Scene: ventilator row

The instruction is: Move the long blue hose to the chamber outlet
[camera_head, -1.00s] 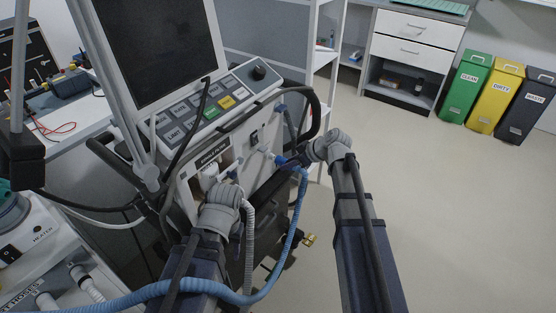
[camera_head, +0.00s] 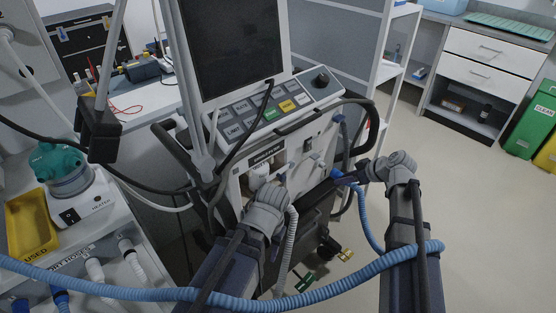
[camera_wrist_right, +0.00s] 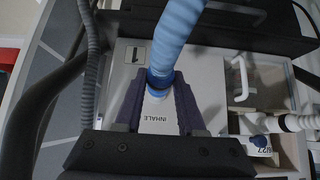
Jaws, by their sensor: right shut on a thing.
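The long blue hose (camera_head: 110,291) runs from the left edge across both my forearms, loops around by my right forearm and rises to my right gripper (camera_head: 345,178). In the right wrist view, the gripper (camera_wrist_right: 158,98) is shut on the hose's dark-blue-cuffed end (camera_wrist_right: 160,79), over the INHALE label. The cuff looks apart from the ventilator's port (camera_head: 317,158). The teal-topped chamber (camera_head: 62,168) sits on the white heater (camera_head: 97,207) at left; its outlet is not clearly distinguishable. My left wrist is before the ventilator front, beside a grey corrugated hose (camera_head: 289,243); its jaws are hidden.
The ventilator (camera_head: 237,165) with its screen stands in the middle. A dark pole clamp (camera_head: 98,135) is near the chamber. A yellow USED tray (camera_head: 30,222) and hose rack (camera_head: 75,268) are at left. Floor at right is clear.

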